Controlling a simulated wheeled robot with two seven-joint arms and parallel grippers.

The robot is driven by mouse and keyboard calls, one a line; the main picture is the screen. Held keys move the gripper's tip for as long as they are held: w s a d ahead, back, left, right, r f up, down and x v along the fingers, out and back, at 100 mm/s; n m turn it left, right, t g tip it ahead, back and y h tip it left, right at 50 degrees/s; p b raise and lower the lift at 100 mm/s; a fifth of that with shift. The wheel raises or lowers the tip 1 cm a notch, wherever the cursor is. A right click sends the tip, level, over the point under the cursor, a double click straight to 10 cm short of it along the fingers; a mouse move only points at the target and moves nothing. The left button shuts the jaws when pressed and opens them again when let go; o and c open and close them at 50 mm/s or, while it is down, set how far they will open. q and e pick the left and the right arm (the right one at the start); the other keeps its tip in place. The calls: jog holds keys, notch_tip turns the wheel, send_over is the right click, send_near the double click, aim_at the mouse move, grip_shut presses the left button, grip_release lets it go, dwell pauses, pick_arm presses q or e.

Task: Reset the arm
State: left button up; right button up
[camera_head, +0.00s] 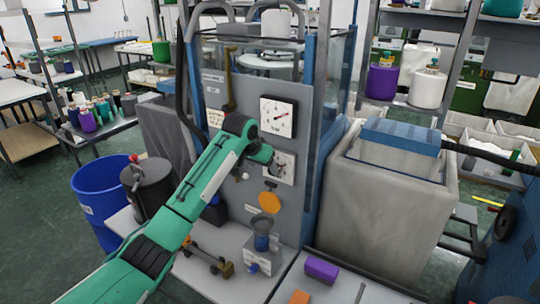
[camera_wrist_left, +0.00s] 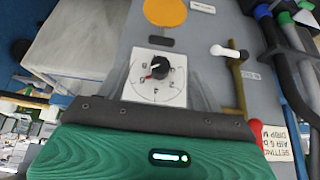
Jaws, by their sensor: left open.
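My green left arm reaches in from the lower left of the head view to the grey machine panel (camera_head: 225,130). My left gripper (camera_head: 273,164) is at the lower white dial plate (camera_head: 286,172), which it partly covers. In the left wrist view the black knob (camera_wrist_left: 157,68) with a red mark sits on its white plate (camera_wrist_left: 143,91). The gripper's fingers show as pale shapes on either side of the knob, open; whether they touch it I cannot tell. My right gripper is not in view.
A grey funnel cup (camera_head: 262,232), a brass-ended part (camera_head: 213,262) and a purple block (camera_head: 321,270) are on the bench. A blue bin (camera_head: 98,205) stands left; a grey tub (camera_head: 380,215) stands right.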

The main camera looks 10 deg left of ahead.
pick_arm(q)
jog(key=s+d+f+g, duration=0.1)
jog(key=s+d+f, duration=0.1)
jog(key=s+f, duration=2.15)
jog(key=s+a+n+g+y, duration=0.1)
jog(key=s+a, duration=0.3)
jog(key=s, duration=1.1)
jog(key=s+a+n+y, duration=0.1)
jog(key=s+a, duration=0.3)
jog(key=s, duration=1)
notch_tip(320, 180, down, 30)
jog(key=g, duration=0.1)
jog(key=s+a+f+g, duration=0.1)
jog(key=s+a+f, duration=0.2)
jog(key=s+f, duration=1.6)
jog(key=shift+s+f+g, duration=0.3)
jog(key=shift+s+f, duration=0.1)
jog(key=shift+s, duration=0.05)
